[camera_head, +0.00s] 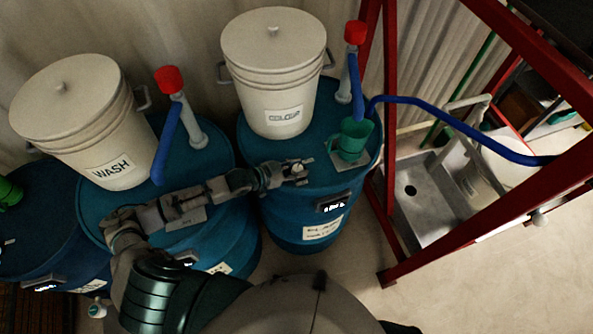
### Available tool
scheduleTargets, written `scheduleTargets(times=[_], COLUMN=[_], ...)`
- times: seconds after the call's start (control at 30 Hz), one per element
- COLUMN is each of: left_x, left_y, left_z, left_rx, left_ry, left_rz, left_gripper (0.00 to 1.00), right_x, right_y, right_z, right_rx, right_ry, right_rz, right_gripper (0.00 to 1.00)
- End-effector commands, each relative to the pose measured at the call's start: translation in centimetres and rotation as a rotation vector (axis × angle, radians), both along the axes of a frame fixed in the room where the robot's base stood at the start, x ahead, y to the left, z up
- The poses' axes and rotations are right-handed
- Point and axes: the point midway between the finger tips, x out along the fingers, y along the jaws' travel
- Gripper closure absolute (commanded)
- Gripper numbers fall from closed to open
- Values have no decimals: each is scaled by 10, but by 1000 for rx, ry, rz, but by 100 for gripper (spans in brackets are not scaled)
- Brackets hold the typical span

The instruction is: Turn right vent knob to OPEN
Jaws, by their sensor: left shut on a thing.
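My left gripper (298,173) reaches in from the left over the top of the right blue drum (312,235). It is shut on a small pale knob (297,167) on the drum's top, apparently the right vent knob. The fingers hide most of the knob, and I cannot read its setting. A black label (333,205) with white marks, too small to read, is on the drum's front edge. My right gripper is not in view.
A green mug (352,140) stands on a small plate just right of my left gripper. A white "COLOUR" bucket (275,75) stands behind it. A "WASH" bucket (80,120), red-capped pipes, a blue hose (455,122) and a red frame (440,245) stand around.

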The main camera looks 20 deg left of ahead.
Motion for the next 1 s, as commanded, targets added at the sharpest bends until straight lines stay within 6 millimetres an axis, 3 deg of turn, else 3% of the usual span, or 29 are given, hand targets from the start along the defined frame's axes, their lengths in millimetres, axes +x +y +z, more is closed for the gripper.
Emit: scheduleTargets(times=[0.23,0.77,0.8,0.9,1.0], left_x=[2,1,1,1,0], left_y=[1,0,0,0,-1], left_z=[-1,-1,-1,-1,-1], left_rx=[6,3,3,3,3], left_ry=[-2,1,1,1,1], left_rz=[-47,-60,-60,-61,-61], left_gripper=[97,97,55,37,37], right_x=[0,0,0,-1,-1], right_y=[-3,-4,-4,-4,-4], right_z=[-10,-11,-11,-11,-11], right_rx=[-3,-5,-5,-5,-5], right_ry=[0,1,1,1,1], right_rz=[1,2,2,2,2], right_gripper=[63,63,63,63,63])
